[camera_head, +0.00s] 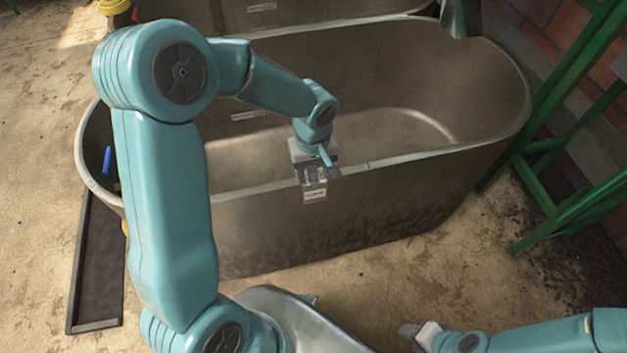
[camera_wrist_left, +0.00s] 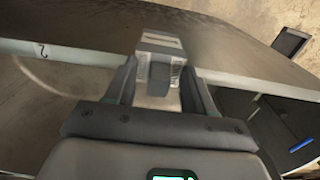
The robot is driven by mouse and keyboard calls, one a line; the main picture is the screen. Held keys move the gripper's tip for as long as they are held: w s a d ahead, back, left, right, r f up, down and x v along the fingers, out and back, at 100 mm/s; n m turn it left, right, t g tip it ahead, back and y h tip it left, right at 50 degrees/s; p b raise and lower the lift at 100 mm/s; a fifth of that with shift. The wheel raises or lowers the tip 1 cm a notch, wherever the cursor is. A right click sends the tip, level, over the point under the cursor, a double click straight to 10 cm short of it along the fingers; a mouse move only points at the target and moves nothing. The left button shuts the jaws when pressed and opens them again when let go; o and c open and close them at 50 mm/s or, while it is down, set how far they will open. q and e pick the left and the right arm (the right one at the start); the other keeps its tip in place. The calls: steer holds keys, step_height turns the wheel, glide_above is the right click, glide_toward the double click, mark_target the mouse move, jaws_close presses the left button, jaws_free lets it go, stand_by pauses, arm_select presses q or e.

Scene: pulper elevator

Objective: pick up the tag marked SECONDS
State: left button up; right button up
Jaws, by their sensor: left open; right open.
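A small pale tag (camera_head: 315,195) hangs on the outer side of the near rim of the metal tank (camera_head: 400,200). It bears dark print too small to read, so I cannot tell whether it says SECONDS. My left gripper (camera_head: 314,176) is over the rim, pointing down at the tag. In the left wrist view the tag (camera_wrist_left: 163,42) lies just ahead of and between the fingers of the left gripper (camera_wrist_left: 160,85), which are open around its grey holder. I cannot tell whether they touch it. My right gripper (camera_head: 414,331) is open and empty, low at the bottom right.
Pale labels (camera_head: 248,115) show on the tank's far inner wall. A blue item (camera_head: 107,160) is at the tank's left end. A green metal frame (camera_head: 560,130) stands at the right. The concrete floor (camera_head: 430,270) before the tank is clear.

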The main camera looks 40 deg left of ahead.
arm_select(q)
jaws_close()
